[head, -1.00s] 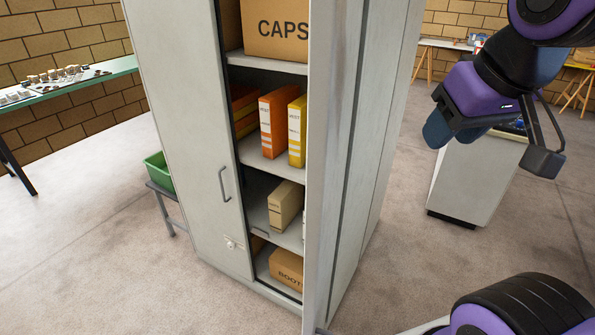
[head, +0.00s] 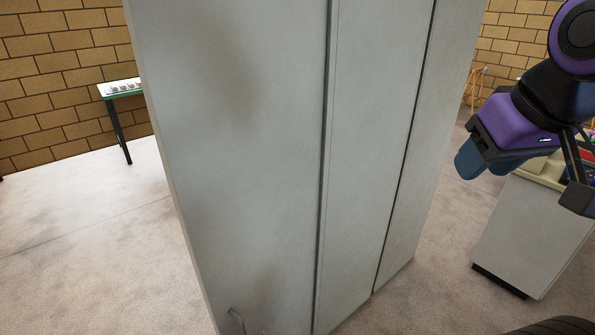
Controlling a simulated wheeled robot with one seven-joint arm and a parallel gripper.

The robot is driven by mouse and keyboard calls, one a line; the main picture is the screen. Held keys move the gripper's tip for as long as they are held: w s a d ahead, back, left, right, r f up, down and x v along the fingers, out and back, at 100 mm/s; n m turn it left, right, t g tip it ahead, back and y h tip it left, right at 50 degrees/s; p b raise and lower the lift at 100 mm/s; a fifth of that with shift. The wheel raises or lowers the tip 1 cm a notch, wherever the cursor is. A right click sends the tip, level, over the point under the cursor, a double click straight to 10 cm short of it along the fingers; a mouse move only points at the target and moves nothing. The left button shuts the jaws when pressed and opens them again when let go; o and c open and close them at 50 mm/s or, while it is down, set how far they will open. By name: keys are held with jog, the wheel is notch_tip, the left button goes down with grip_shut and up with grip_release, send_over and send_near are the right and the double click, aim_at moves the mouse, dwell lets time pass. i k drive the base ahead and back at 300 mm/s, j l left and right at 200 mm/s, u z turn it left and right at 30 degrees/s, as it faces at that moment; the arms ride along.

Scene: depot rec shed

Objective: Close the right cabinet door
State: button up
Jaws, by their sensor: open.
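The right cabinet door (head: 235,150) fills the left middle of the head view as a tall grey panel, seen from its outer face. It appears to stand open, swung out from the cabinet's side (head: 375,140). Its handle (head: 238,320) shows partly at the bottom edge. The shelves and the left door are hidden behind it. My gripper (head: 486,162), with blue fingers, hangs at the upper right, to the right of the cabinet in the picture. It is open, holds nothing that I can see, and appears apart from the door.
A white cabinet-like stand (head: 530,235) with items on top is at the right. A green-edged table (head: 122,92) stands by the brick wall at the left. Bare floor (head: 90,240) lies left of the door, and a strip shows between the cabinet and the stand.

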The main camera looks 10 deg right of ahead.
aim_at(233, 90)
jog(key=i+l+u, duration=0.15)
jog(key=l+u, duration=0.3)
jog(key=l, duration=0.8)
jog(key=k+l+u, duration=0.1)
jog(key=l+u, duration=0.35)
jog(key=l, duration=0.8)
jog(key=l+u, duration=0.15)
jog(key=l, duration=0.45)
jog(key=l+u, duration=0.15)
jog(key=l, duration=0.45)
jog(key=k+l+u, duration=0.1)
jog(key=l, duration=0.5)
jog(key=k+l+u, duration=0.15)
jog(key=l, duration=0.4)
jog(key=l+u, duration=0.3)
jog(key=i+j+u, duration=0.1)
jog(key=u, duration=0.3)
jog(key=i+j+u, duration=0.1)
jog(key=u, duration=0.25)
jog(key=i+u, duration=0.1)
jog(key=u, duration=0.3)
jog(key=i+u, duration=0.15)
jog(key=u, duration=0.2)
jog(key=i, duration=0.1)
